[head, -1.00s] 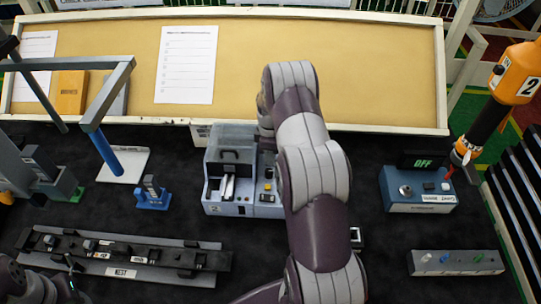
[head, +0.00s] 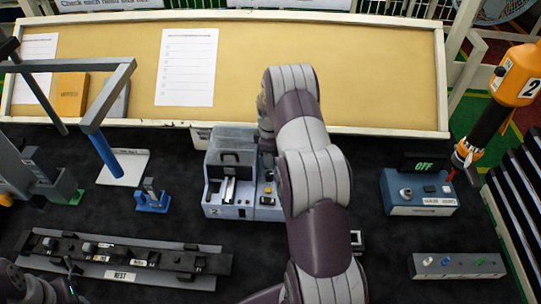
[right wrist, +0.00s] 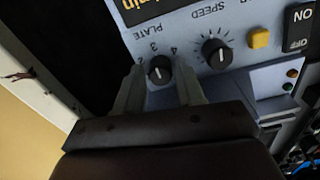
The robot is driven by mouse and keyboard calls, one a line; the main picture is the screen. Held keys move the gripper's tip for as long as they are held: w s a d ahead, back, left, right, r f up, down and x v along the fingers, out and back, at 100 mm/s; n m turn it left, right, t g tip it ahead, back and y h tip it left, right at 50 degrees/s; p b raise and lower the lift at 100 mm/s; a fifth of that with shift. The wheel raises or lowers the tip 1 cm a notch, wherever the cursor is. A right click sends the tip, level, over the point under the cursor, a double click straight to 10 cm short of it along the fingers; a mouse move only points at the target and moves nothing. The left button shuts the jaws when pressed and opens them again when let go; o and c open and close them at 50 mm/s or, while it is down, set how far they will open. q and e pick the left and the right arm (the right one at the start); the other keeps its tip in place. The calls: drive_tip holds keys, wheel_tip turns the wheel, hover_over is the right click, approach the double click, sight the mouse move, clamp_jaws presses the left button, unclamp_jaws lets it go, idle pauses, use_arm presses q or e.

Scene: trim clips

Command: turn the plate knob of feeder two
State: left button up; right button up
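Feeder two (head: 227,211) is a grey-blue box marked 2 at the middle of the dark table in the head view. My right arm covers its right part, and my right gripper is hidden there. In the right wrist view the plate knob (right wrist: 158,71) is a black dial with a white mark, on a panel lettered PLATE with numbers; the mark seems to point near 3. My right gripper (right wrist: 161,77) is open with one finger on each side of this knob; I cannot tell whether they touch it. Part of my left arm shows at the lower left of the head view; its gripper is unclear.
In the right wrist view the speed knob (right wrist: 216,53), a yellow button (right wrist: 259,38) and an on/off switch (right wrist: 299,28) lie right of the plate knob. A control box reading OFF (head: 418,207) stands right. A nest rail (head: 122,275) lies front left.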

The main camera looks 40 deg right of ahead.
drive_tip(key=shift+r, duration=0.25)
wheel_tip(320, 180, up, 8)
drive_tip(key=b, duration=0.3)
drive_tip(key=shift+r, duration=0.25)
wheel_tip(320, 180, up, 4)
drive_tip(key=shift+f+p, duration=0.15)
drive_tip(key=shift+p, duration=0.65)
drive_tip(key=shift+a, duration=0.1)
